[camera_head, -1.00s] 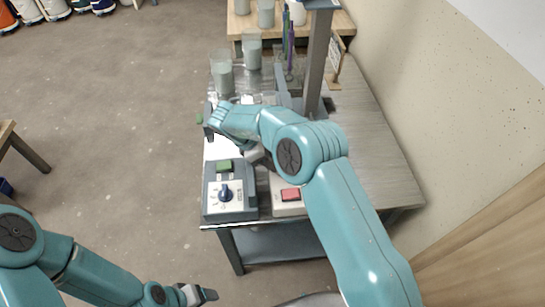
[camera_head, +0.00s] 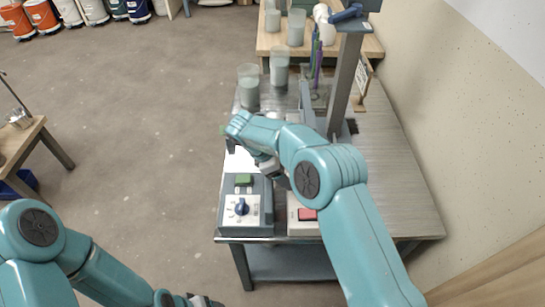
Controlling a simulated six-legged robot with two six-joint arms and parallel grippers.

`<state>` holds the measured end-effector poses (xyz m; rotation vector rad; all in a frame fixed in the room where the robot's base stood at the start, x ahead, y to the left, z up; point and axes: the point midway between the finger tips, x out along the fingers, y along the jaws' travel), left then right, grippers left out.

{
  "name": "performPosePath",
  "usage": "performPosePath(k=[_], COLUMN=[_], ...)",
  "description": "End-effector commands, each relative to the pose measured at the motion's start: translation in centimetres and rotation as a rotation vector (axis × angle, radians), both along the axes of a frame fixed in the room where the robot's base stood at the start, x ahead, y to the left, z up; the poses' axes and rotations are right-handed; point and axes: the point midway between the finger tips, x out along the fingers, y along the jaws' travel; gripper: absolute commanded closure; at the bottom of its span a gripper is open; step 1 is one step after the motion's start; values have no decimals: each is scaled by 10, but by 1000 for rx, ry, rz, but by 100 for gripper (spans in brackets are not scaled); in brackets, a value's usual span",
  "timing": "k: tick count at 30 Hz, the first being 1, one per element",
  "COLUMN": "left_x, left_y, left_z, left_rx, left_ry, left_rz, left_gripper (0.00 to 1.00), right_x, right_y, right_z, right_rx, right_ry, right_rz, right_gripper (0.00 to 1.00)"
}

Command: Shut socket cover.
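I cannot make out a socket cover; my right arm hides part of the worktop. A grey control box (camera_head: 228,215) at the table's front left has a green button (camera_head: 244,180) and a blue knob (camera_head: 241,207). A pale box with a red button (camera_head: 308,214) sits to its right, partly behind my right arm. My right gripper (camera_head: 270,168) is over the table behind these boxes, mostly hidden by its own arm; its fingers are unclear. My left gripper (camera_head: 205,301) is low at the bottom edge, off the table and partly cut off.
Two glasses of grey liquid (camera_head: 249,88) stand on the metal table (camera_head: 395,165), beside an upright post (camera_head: 346,85). A wooden bench (camera_head: 372,47) is behind, a wall on the right. Buckets (camera_head: 92,10) line the back left.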

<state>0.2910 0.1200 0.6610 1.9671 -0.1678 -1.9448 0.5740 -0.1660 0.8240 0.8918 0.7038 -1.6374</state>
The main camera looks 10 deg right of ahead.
Motion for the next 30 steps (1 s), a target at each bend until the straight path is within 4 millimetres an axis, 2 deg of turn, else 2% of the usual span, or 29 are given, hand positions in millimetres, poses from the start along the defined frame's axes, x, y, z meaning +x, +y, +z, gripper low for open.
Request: performPosePath(k=[9,15,21,30], left_x=[0,0,0,0], left_y=[0,0,0,0], left_z=[4,19,32,33], left_rx=[0,0,0,0], left_ry=[0,0,0,0], left_rz=[0,0,0,0], left_gripper=[30,30,30,30], right_x=[11,15,18,17], right_y=[46,64,72,75], right_z=[71,103,115,117], right_rx=[2,2,0,2], right_ry=[-3,0,1,2], right_rz=[3,2,2,2], right_gripper=[32,32,32,32])
